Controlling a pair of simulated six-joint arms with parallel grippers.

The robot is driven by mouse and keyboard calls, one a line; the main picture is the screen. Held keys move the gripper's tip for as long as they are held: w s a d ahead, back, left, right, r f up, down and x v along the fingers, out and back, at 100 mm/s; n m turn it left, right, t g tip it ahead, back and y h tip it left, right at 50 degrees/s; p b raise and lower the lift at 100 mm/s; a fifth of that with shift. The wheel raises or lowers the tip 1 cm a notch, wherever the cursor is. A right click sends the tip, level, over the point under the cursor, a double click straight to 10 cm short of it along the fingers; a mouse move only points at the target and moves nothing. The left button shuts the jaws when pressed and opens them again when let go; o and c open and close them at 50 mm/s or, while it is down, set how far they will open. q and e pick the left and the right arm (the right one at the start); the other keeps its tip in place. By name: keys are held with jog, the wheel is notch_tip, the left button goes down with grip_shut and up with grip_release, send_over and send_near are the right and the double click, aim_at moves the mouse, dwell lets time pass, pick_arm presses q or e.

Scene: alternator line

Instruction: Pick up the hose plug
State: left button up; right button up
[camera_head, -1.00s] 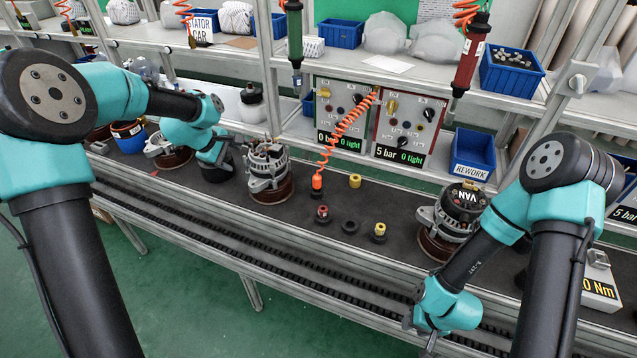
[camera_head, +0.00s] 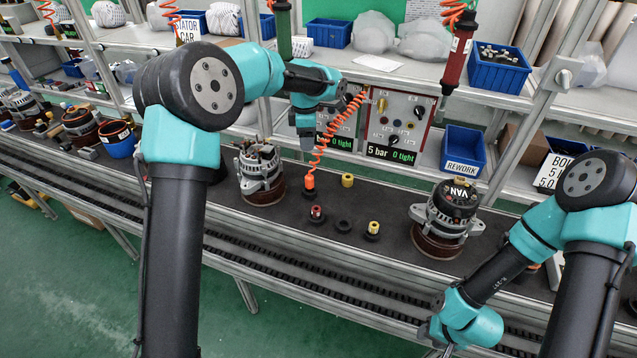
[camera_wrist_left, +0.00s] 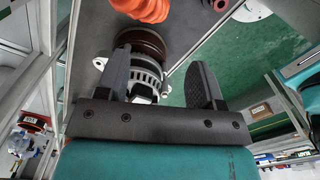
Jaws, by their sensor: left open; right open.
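The orange hose plug (camera_head: 309,182) stands upright in a dark holder on the conveyor, at the lower end of a coiled orange hose (camera_head: 338,127). My left gripper (camera_head: 306,144) is above the plug in the head view, pointing down, in front of the left test panel. In the left wrist view my left gripper (camera_wrist_left: 160,72) has its fingers apart and nothing between them; orange coils (camera_wrist_left: 142,8) show beyond at the top edge. My right gripper (camera_head: 428,338) is low at the conveyor's front edge, open and away from the plug; its fingers are hard to make out.
An alternator (camera_head: 259,172) stands left of the plug and another, marked VAN (camera_head: 447,210), stands to the right. Test panels (camera_head: 398,125) stand behind.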

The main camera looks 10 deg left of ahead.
aim_at(309, 176)
pick_arm(q)
jog(key=shift+d, duration=0.15)
jog(key=shift+f, duration=0.1)
notch_tip(309, 176, down, 12)
jog(key=shift+f, duration=0.1)
dwell(0.5)
jog(key=shift+f, duration=2.55)
jog(key=shift+c, duration=0.4)
jog(key=c, duration=0.8)
